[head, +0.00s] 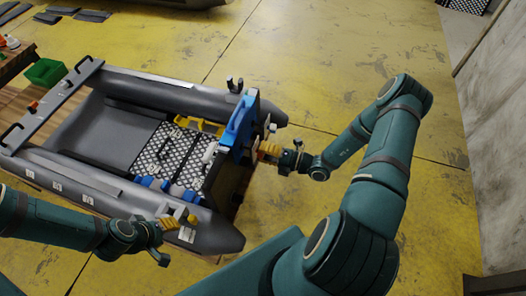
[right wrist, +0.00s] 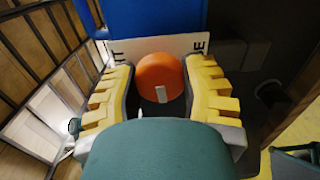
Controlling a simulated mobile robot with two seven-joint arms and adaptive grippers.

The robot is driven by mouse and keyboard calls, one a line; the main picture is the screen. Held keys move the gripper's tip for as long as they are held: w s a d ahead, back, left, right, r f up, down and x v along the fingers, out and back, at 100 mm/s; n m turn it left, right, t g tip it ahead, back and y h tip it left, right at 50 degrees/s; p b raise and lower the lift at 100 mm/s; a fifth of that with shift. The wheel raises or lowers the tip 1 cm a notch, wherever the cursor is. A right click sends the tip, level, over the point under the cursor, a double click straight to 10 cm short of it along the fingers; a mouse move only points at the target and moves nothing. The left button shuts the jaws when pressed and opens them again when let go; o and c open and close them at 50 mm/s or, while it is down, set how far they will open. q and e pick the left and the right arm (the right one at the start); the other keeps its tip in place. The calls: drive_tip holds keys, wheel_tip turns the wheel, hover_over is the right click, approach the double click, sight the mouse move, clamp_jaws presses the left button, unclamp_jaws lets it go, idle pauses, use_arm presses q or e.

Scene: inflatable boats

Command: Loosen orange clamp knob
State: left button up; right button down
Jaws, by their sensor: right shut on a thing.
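The orange clamp knob (right wrist: 160,78) is round with a small white mark on its face, in the middle of the right wrist view. The yellow ridged fingers of my right gripper (right wrist: 160,92) are on both sides of it, and the gripper is shut on it. In the head view my right gripper (head: 268,151) is at the boat's right end, beside a blue part (head: 238,125); the knob is hard to make out there. My left gripper (head: 164,228) is over the boat's near tube, and its finger gap is unclear.
The grey inflatable boat (head: 110,88) rests on a wooden support. A white lettered plate (right wrist: 130,47) is behind the knob. A green bin (head: 46,72) stands at the left. Yellow floor (head: 330,50) is clear beyond the boat; a grey wall (head: 500,130) is at the right.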

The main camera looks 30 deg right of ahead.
drive_tip(key=shift+a, duration=0.1)
drive_tip(key=n, duration=0.7)
drive_tip(key=shift+r, duration=0.1)
drive_tip(key=n, duration=0.7)
drive_tip(key=shift+c, duration=2.3)
unclamp_jaws()
drive_tip(key=shift+w, duration=0.1)
